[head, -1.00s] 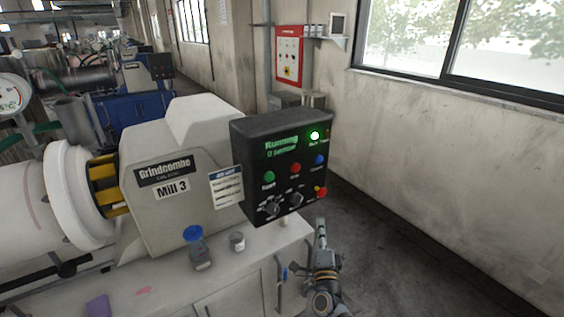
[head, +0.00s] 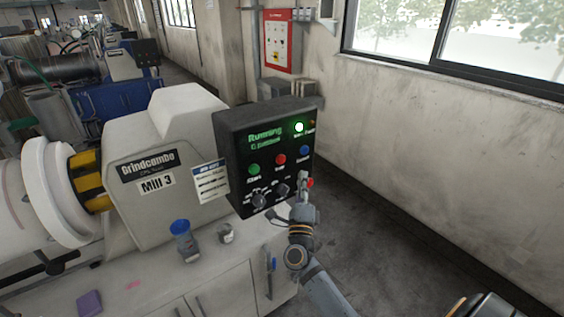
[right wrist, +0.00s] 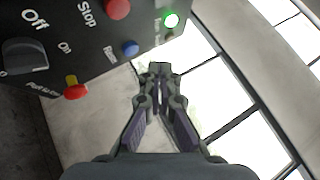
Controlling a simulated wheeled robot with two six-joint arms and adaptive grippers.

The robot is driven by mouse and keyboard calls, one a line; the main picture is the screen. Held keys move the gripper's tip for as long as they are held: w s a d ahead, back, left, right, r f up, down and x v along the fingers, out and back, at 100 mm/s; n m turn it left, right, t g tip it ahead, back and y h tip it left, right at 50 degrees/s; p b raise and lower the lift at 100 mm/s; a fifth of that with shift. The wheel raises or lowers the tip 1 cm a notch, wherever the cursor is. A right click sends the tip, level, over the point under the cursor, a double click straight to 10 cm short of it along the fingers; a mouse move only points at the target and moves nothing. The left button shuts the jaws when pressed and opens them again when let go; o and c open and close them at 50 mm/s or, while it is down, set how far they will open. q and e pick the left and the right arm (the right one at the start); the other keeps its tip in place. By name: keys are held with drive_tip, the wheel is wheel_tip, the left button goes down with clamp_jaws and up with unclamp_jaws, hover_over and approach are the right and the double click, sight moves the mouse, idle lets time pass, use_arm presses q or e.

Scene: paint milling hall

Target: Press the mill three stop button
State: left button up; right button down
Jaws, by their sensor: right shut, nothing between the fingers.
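The Mill 3 control box (head: 235,140) is black and stands at the right end of the mill. Its display reads "Running" and a green lamp (head: 299,127) is lit. The red stop button (head: 280,160) sits between the green start button (head: 254,169) and a blue button (head: 304,150). In the right wrist view the stop button (right wrist: 117,8) is at the top edge, partly cut off. My right gripper (head: 304,178) is shut and empty, in front of the panel's lower right, below the blue button. It also shows in the right wrist view (right wrist: 159,70). My left gripper is not in view.
A red button on a yellow base (right wrist: 75,88) sits at the panel's lower corner, close to my right gripper. Rotary knobs (head: 260,199) are along the panel's bottom. A blue-lidded jar (head: 184,240) and small cup (head: 226,233) stand on the bench. Floor to the right is clear.

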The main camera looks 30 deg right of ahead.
sight(285, 157)
drive_tip(key=w+b, duration=0.2)
drive_tip(key=w, duration=0.5)
drive_tip(key=shift+w+a, duration=0.2)
drive_tip(key=shift+a, duration=0.1)
drive_tip(key=shift+w+b, duration=0.15)
drive_tip(key=shift+b, duration=0.15)
idle(0.9)
drive_tip(key=shift+w, duration=0.3)
drive_tip(key=shift+w+a+b, duration=0.1)
drive_tip(key=shift+w+b, duration=0.2)
drive_tip(key=shift+w, duration=0.1)
idle(0.6)
drive_tip(key=shift+s, duration=0.1)
drive_tip(key=shift+s+p, duration=0.5)
drive_tip(key=shift+s, duration=0.3)
drive_tip(key=shift+s, duration=0.1)
